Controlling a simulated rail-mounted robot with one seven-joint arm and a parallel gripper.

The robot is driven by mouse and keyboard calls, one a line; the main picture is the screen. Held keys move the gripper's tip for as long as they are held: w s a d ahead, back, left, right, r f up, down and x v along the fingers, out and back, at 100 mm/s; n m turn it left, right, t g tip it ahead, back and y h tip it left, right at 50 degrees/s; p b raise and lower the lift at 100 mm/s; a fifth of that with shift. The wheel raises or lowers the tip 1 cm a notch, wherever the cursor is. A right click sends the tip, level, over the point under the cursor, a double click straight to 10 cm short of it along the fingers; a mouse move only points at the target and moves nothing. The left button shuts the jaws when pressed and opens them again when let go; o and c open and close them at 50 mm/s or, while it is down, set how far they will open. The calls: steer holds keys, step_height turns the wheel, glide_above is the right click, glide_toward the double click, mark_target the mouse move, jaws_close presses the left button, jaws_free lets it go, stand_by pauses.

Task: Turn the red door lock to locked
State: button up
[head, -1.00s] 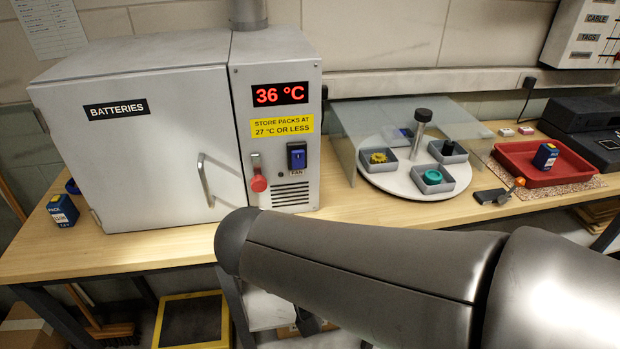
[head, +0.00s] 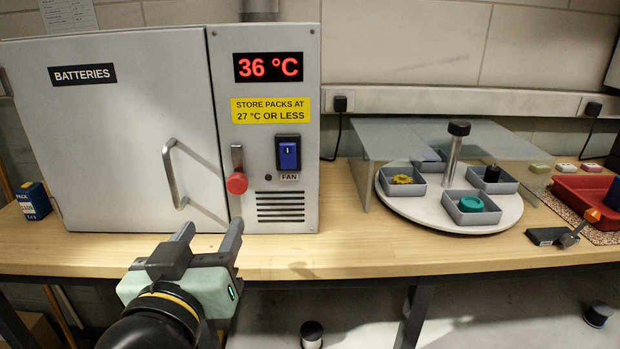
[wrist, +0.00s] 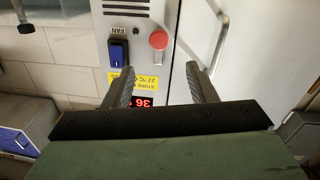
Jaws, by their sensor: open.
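The red door lock (head: 237,183) is a round red knob at the lower end of a short grey lever on the battery cabinet's control panel, just right of the door. The lever hangs upright with the knob down. The red knob also shows in the wrist view (wrist: 158,40), between and beyond the fingers. My gripper (head: 212,228) is open and empty, below and in front of the knob, its fingers pointing toward the cabinet. It also shows in the wrist view (wrist: 163,88). The cabinet door (head: 120,150) looks closed, with a metal handle (head: 178,172).
Right of the lock are a blue fan switch (head: 288,153) and a vent. The display (head: 268,67) reads 36 °C. A blue pack (head: 34,201) stands left of the cabinet. A turntable (head: 440,205) with small trays under a clear shield and a red tray (head: 585,190) stand right.

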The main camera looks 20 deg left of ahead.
mark_target(236, 187)
steer(key=x, duration=1.1)
steer(key=shift+w+p, duration=0.3)
steer(key=shift+w, duration=0.1)
steer(key=c, duration=1)
